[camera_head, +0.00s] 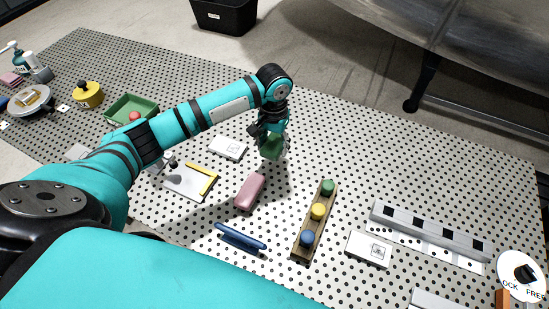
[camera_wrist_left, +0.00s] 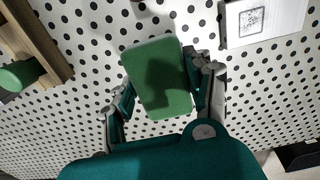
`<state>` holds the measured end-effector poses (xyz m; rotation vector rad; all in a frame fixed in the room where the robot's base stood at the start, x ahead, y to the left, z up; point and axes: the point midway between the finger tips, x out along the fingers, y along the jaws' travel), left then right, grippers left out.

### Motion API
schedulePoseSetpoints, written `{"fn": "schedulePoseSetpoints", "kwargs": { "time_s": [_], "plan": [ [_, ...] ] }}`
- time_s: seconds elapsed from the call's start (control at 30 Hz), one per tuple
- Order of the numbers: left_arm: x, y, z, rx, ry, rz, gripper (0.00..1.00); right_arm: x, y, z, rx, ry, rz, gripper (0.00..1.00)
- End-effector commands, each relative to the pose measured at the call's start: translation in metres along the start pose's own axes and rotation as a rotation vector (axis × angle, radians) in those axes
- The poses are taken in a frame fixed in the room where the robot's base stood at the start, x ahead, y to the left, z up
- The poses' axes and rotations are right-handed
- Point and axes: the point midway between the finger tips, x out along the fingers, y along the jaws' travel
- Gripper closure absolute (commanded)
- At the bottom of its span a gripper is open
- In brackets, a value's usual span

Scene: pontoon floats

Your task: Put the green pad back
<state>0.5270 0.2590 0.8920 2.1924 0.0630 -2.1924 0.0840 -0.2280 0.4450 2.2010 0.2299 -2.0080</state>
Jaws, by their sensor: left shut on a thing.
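The green pad (camera_head: 271,146) is a small block with rounded edges. It is held over the perforated table, right of the left white plate (camera_head: 226,147) and above the pink block (camera_head: 249,191) in the head view. My left gripper (camera_head: 269,134) is shut on the pad from above. In the left wrist view the pad (camera_wrist_left: 158,88) sits tilted between the two fingers of my left gripper (camera_wrist_left: 162,82). Whether the pad's underside touches the table is hard to tell. My right gripper is not in view.
A wooden rack (camera_head: 303,240) with green, yellow and blue knobs lies right of the pink block. Blue pliers-like handles (camera_head: 241,239), another white plate (camera_head: 368,249) and a slotted rail (camera_head: 430,233) lie nearby. A green tray (camera_head: 131,108) stands left. The table's far middle is clear.

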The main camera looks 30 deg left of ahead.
Motion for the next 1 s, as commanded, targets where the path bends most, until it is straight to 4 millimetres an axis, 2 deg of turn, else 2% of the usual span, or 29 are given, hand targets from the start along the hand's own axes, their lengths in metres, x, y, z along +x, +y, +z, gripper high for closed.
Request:
{"fn": "schedulePoseSetpoints", "kwargs": {
  "time_s": [0.1,0.47,0.9,0.93,1.0],
  "plan": [
    [0.017,0.001,0.0,0.0,0.0,0.001,0.74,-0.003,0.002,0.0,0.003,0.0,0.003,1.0],
    [0.058,0.001,0.0,0.0,0.0,0.001,0.74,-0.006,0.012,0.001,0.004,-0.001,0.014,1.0],
    [0.066,0.001,0.0,0.0,0.001,0.002,0.74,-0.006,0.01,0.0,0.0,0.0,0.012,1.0],
    [0.065,0.001,0.0,0.001,0.002,0.001,0.44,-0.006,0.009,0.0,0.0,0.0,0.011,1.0],
    [0.065,0.001,0.0,0.001,0.002,0.001,0.35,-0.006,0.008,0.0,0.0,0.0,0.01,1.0]
  ]
}}
